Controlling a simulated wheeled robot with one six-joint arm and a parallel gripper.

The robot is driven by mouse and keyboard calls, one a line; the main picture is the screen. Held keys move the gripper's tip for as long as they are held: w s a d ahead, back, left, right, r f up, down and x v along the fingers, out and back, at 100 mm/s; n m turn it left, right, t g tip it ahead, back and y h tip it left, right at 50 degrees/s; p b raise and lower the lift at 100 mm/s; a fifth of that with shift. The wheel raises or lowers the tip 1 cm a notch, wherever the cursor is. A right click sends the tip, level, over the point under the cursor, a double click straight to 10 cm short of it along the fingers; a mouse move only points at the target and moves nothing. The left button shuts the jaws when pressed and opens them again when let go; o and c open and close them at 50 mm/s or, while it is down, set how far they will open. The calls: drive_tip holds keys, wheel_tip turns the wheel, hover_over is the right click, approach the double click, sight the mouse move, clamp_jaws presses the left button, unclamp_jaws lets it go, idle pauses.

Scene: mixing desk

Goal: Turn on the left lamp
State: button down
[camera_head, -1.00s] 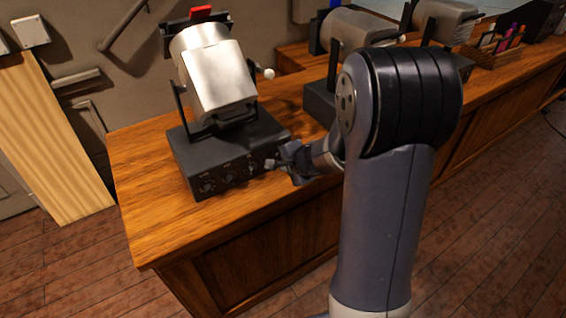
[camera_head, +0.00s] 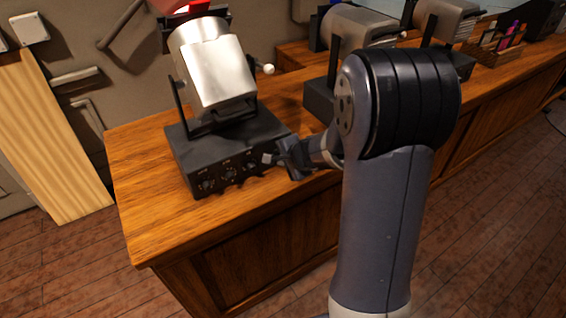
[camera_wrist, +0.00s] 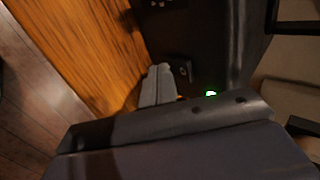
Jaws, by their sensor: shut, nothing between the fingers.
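The left lamp (camera_head: 215,75) has a silver head on a black box base (camera_head: 205,150) with knobs on its front panel. In the wrist view the shut fingers (camera_wrist: 163,70) point at a small dark switch or knob (camera_wrist: 182,70) on the panel. I cannot tell whether they touch it.
The wooden desk (camera_head: 145,215) carries a second lamp (camera_head: 362,30) to the right and a third (camera_head: 445,18) farther back. A rack (camera_head: 495,48) with coloured items stands farther along. The desk's front left corner is clear.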

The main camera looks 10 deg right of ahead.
drive_tip(key=shift+r, duration=0.15)
drive_tip(key=shift+r+p, duration=0.7)
drive_tip(key=shift+r, duration=0.05)
drive_tip(key=shift+s+f, duration=0.1)
